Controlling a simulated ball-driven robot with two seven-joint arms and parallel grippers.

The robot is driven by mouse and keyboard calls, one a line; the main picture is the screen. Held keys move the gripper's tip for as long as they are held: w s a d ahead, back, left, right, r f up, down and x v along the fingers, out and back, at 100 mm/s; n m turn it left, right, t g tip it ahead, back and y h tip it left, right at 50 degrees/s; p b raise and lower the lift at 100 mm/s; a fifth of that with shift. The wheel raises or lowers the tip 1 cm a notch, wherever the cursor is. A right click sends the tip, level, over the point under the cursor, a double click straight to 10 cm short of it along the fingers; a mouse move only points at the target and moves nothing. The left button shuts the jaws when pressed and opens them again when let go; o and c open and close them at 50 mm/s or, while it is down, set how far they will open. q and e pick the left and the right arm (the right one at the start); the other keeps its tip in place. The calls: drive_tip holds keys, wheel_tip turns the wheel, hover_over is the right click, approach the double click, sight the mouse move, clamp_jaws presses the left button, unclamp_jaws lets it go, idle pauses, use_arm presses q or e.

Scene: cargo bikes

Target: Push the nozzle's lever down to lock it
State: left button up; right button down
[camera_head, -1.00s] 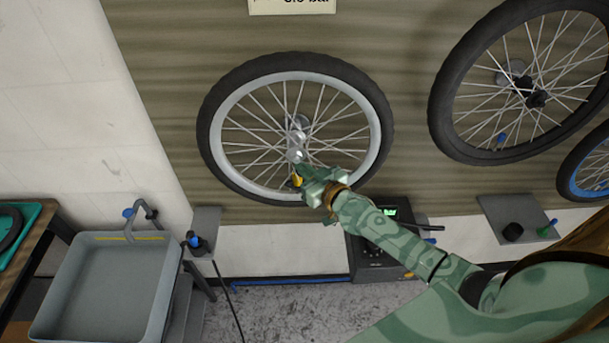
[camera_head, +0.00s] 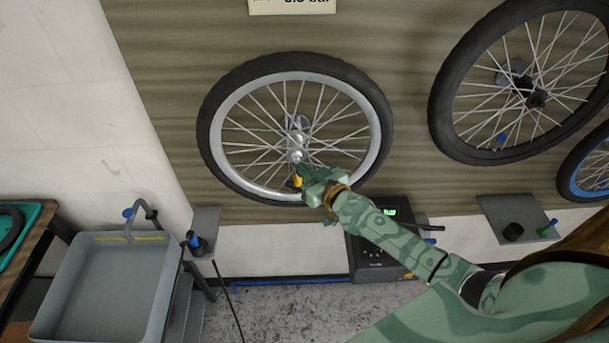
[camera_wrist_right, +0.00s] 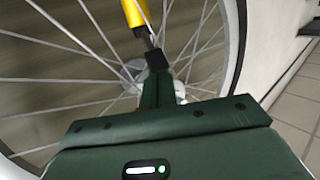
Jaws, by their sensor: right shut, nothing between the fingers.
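The yellow nozzle (camera_head: 297,181) sits at the lower part of the silver-rimmed wheel (camera_head: 216,125), just inside the rim. In the right wrist view the yellow nozzle (camera_wrist_right: 133,12) shows at the top edge, with a short grey metal piece (camera_wrist_right: 149,43) below it that looks like its lever. My right gripper (camera_head: 301,171) is shut and empty, close beside the nozzle in front of the spokes. Its dark fingertips (camera_wrist_right: 157,62) are right at the end of the grey piece; I cannot tell whether they touch. The lever's angle is unclear. My left gripper is out of view.
A dark pump unit with a green display (camera_head: 390,212) stands below the wheel, partly behind my right arm. Two more wheels (camera_head: 440,110) hang at the right. A grey basin (camera_head: 105,290) and a small shelf (camera_head: 207,217) with a blue-topped item are at the left.

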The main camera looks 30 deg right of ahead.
drive_tip(key=shift+f, duration=0.1)
idle(0.4)
drive_tip(key=shift+f+b, duration=2)
drive_tip(key=shift+f, duration=0.2)
drive_tip(key=shift+r, duration=0.1)
drive_tip(key=shift+s+r+p, duration=0.1)
drive_tip(key=shift+s+p, duration=0.15)
drive_tip(key=shift+p, duration=0.1)
drive_tip(key=p, duration=0.5)
approach(296, 173)
drive_tip(key=s+a, duration=0.2)
drive_tip(key=s, duration=0.1)
drive_tip(key=shift+s+a+r, duration=0.1)
drive_tip(key=shift+r, duration=0.05)
